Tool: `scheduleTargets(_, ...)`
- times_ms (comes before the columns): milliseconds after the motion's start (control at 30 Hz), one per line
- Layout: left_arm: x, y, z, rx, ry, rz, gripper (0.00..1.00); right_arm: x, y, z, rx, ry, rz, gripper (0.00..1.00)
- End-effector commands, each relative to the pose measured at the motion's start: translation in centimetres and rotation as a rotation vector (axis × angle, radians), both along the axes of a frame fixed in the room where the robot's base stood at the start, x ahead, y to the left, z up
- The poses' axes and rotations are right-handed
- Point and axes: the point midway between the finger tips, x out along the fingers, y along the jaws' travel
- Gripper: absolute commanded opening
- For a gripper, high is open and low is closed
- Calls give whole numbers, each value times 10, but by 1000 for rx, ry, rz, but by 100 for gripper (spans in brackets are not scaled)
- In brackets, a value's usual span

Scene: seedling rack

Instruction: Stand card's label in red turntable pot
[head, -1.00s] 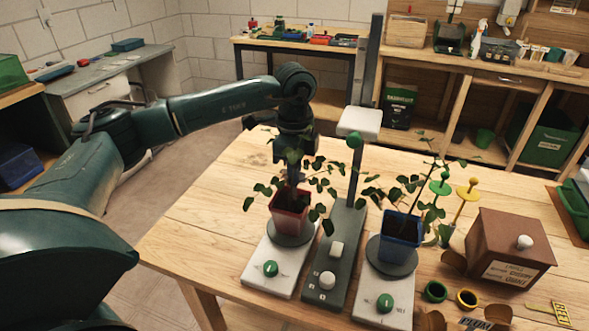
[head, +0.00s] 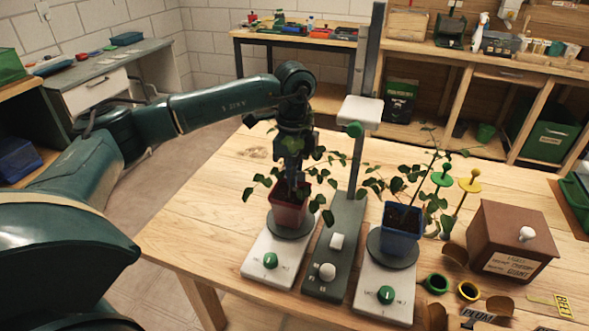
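The red pot (head: 288,211) holds a leafy plant and stands on a round turntable (head: 290,231) on a white base with a green knob. My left gripper (head: 292,184) points down over this pot, among the leaves, with its tips near the soil. Leaves and the dark gripper hide its fingertips, so I cannot tell whether it holds a label. A brown box (head: 513,235) at the right carries a pale card (head: 507,264) with writing too small to read surely. A yellow label (head: 562,305) and a dark label reading PLUM (head: 479,317) lie on the table. My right gripper is not in view.
A blue pot (head: 401,228) with a plant stands on a second turntable. A grey stand with a post (head: 357,165) rises between the pots. The table's left side is clear.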

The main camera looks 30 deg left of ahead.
Motion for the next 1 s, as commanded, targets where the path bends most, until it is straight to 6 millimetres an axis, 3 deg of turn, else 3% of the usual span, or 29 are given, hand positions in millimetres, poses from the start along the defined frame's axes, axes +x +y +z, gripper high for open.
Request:
scheduleTargets(300, 0, 0, 1, 0, 0, 0, 27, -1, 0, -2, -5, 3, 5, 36)
scheduleTargets(433, 0, 0, 10, -1, -1, 0, 27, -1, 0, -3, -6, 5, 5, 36)
scheduleTargets(800, 1, -1, 88, -2, -5, 0, 27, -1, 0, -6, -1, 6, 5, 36)
scheduleTargets(1000, 1, 0, 120, -1, -2, 0, 27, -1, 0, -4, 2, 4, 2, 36)
